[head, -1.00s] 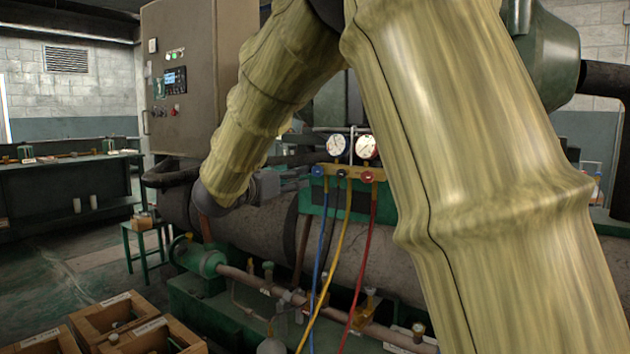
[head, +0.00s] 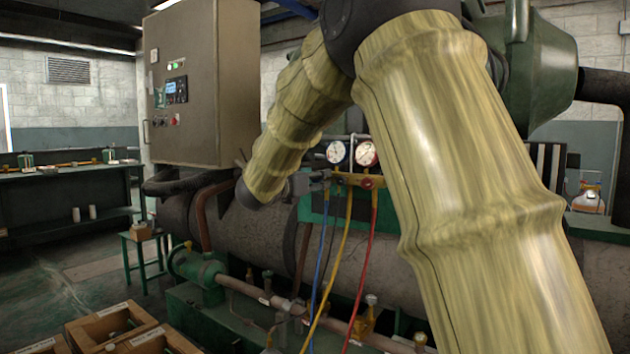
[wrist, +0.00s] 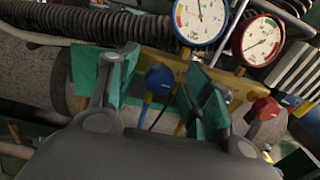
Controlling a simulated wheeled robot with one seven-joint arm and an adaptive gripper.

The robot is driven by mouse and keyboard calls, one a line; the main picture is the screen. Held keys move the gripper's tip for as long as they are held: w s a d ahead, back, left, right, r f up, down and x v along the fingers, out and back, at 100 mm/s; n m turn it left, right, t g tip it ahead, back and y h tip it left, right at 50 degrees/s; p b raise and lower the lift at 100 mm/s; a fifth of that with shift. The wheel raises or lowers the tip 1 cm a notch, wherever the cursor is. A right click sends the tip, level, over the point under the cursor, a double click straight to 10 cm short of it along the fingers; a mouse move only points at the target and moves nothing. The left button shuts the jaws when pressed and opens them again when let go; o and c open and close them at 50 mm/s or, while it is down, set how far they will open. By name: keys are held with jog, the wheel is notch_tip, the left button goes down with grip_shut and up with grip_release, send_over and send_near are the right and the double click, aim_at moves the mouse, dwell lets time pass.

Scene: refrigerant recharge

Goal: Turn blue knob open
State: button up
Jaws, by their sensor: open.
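The blue knob (wrist: 160,79) sits at the left end of the yellow gauge manifold (wrist: 234,86). In the wrist view my gripper (wrist: 163,64) is open, with one green-padded finger on each side of the knob. There is visible space between the knob and both fingers, so I see no grip on it. In the head view my gripper (head: 318,182) is at the manifold's left end, and the blue knob is hidden there by my gripper.
A blue-rimmed gauge (wrist: 200,17) and a red-rimmed gauge (wrist: 258,41) stand above the manifold. A red knob (wrist: 265,108) is on its right. Blue (head: 322,270), yellow (head: 334,275) and red (head: 362,270) hoses hang below. A large grey cylinder (head: 240,238) lies behind.

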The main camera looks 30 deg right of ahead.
jog(key=c, duration=1)
jog(key=shift+n, duration=0.3)
jog(key=n+p, duration=0.8)
jog(key=n, duration=0.1)
jog(key=n+p, duration=0.7)
jog(key=n, duration=0.3)
jog(key=shift+w+a+f+p, duration=0.1)
jog(key=shift+w+f+p, duration=0.05)
jog(key=shift+p, duration=0.25)
jog(key=shift+n, duration=0.4)
